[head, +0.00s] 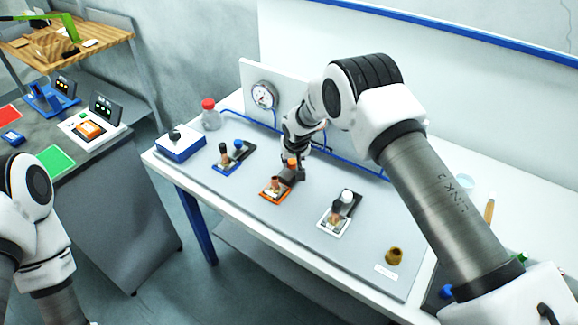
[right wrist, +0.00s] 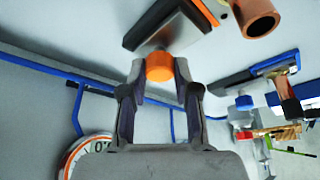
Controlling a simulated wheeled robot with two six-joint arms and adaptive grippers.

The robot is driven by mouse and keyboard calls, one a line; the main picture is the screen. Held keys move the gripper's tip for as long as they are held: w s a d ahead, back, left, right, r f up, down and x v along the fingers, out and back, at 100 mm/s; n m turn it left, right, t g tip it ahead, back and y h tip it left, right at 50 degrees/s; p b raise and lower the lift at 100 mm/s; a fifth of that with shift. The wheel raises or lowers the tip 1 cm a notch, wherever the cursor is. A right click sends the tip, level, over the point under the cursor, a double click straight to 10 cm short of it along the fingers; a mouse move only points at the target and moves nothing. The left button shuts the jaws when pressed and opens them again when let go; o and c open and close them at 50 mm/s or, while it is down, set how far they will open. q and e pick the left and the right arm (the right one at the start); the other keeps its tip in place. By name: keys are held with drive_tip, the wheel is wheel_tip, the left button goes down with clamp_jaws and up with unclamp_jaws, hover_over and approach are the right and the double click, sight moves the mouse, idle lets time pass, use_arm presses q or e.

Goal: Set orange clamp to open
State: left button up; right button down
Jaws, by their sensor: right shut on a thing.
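The orange clamp (head: 268,196) is the middle of three clamps on the grey board, with an orange base, a dark body and a copper tube (head: 275,183). Its orange knob (head: 292,163) is at the top of the dark part. My right gripper (head: 291,167) reaches down to it from behind. In the right wrist view the right gripper (right wrist: 160,72) is shut on the orange knob (right wrist: 160,66), a finger on each side. The copper tube (right wrist: 258,18) shows beside it there. My left arm is at the left edge; its gripper is out of view.
The blue clamp (head: 226,168) stands left and the white clamp (head: 332,225) right of the orange one. A gauge (head: 264,95), blue piping and a red-capped jar (head: 210,115) are at the back. A brass cup (head: 394,256) stands front right. Board between clamps is clear.

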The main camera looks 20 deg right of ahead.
drive_tip(key=c, duration=0.8)
unclamp_jaws()
drive_tip(key=shift+w+d, duration=0.1)
drive_tip(key=shift+c, duration=0.2)
drive_tip(key=shift+w+d+f, duration=0.15)
drive_tip(key=shift+w+f, duration=0.05)
drive_tip(key=v, duration=1.2)
drive_tip(key=shift+w, duration=0.1)
